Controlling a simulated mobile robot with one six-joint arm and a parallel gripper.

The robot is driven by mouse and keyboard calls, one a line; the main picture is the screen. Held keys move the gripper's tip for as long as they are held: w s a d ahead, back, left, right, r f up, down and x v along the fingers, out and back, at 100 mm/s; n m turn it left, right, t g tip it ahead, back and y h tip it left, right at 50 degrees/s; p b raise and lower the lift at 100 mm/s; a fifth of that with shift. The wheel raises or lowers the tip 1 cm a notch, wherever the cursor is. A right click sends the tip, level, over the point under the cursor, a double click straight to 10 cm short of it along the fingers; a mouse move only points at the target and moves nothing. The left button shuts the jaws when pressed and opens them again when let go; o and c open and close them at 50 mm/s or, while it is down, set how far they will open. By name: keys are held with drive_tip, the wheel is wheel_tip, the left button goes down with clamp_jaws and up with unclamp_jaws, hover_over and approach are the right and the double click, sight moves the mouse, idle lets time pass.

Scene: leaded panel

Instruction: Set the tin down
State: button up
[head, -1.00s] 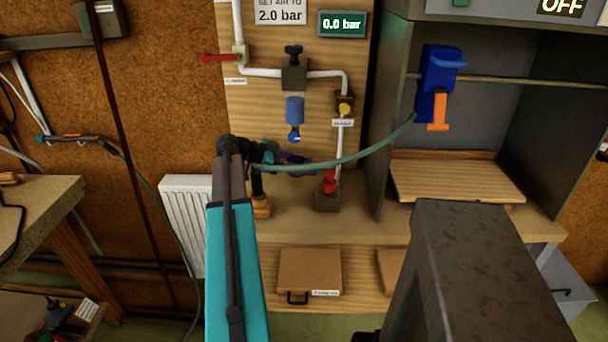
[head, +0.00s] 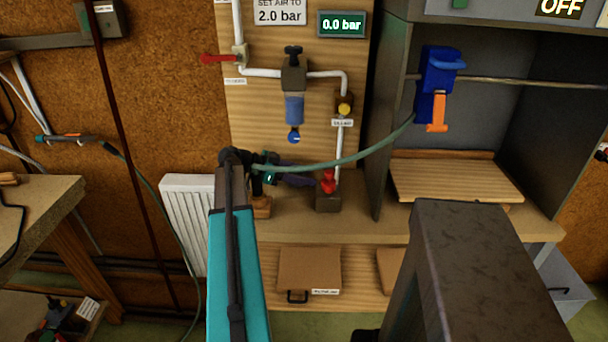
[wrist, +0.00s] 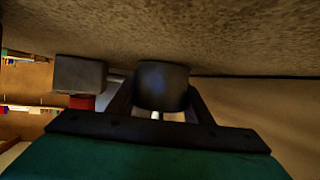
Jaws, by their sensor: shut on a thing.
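My gripper (wrist: 161,100) is shut on a dark, rounded tin (wrist: 162,84), with one dark finger on each side of it. The wrist view appears upside down, with the bench top (wrist: 230,35) along its upper part. The tin is right by the bench surface; I cannot tell whether it touches. In the head view my gripper (head: 296,180) is low over the bench (head: 400,226), just left of the red-topped fitting. The tin cannot be made out there.
The red fitting (head: 328,182) on its grey block stands close to my gripper; the block also shows in the wrist view (wrist: 80,75). A wooden block (head: 261,207) is under my wrist. Bare bench lies in front.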

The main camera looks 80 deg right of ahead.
drive_tip(key=shift+f, duration=0.1)
drive_tip(key=o, duration=1.1)
drive_tip(key=shift+r, duration=0.2)
drive_tip(key=shift+w+a, duration=0.1)
drive_tip(key=shift+w, duration=0.25)
drive_tip(key=b+v, duration=0.2)
drive_tip(key=v, duration=0.9)
drive_tip(key=shift+w+a+r+b, duration=0.1)
drive_tip(key=shift+b, duration=0.2)
